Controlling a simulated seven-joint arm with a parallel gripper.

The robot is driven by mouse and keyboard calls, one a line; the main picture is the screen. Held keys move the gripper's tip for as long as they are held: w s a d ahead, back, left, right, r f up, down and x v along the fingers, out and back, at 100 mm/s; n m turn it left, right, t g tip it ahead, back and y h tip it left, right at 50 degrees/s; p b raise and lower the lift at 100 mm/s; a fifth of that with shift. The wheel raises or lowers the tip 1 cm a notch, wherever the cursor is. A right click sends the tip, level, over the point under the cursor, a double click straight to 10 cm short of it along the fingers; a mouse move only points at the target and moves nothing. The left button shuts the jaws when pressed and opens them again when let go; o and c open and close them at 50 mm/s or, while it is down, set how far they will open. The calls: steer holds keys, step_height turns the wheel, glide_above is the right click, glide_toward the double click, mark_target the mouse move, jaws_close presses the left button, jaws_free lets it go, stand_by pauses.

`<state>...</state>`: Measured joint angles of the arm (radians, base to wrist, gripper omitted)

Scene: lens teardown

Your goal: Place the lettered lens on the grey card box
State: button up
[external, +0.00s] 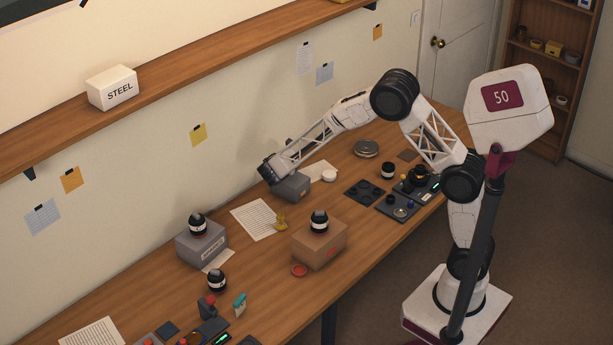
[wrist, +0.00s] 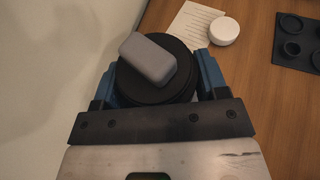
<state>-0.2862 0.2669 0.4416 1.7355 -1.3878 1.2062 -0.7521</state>
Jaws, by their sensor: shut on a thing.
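My gripper (wrist: 160,68) is shut, its blue fingers on either side of a round black thing (wrist: 140,94). A rounded grey block (wrist: 148,58) covers part of that round thing; I cannot tell whether they are joined. In the external view my gripper end (external: 270,173) is over the far side of the table, beside a plain grey block shape (external: 293,188). A grey box with a pale label (external: 188,249) stands nearer, with a black lens with a pale band (external: 198,225) on top. Lettering on the lenses is too small to read.
A brown carton (external: 321,248) carries another black lens (external: 319,222). More lenses stand on the table (external: 217,281) and farther right (external: 388,171). A white disc (wrist: 224,31) lies by a paper sheet (wrist: 190,24); a dark mat (wrist: 300,42) is right. The wall is close left.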

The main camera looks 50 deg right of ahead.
steer(key=shift+f, duration=1.7)
steer(key=shift+f, duration=0.1)
steer(key=o, duration=1.3)
steer(key=shift+f, duration=0.1)
steer(key=shift+c, duration=0.2)
steer(key=shift+r, duration=0.2)
steer(key=v, duration=1.2)
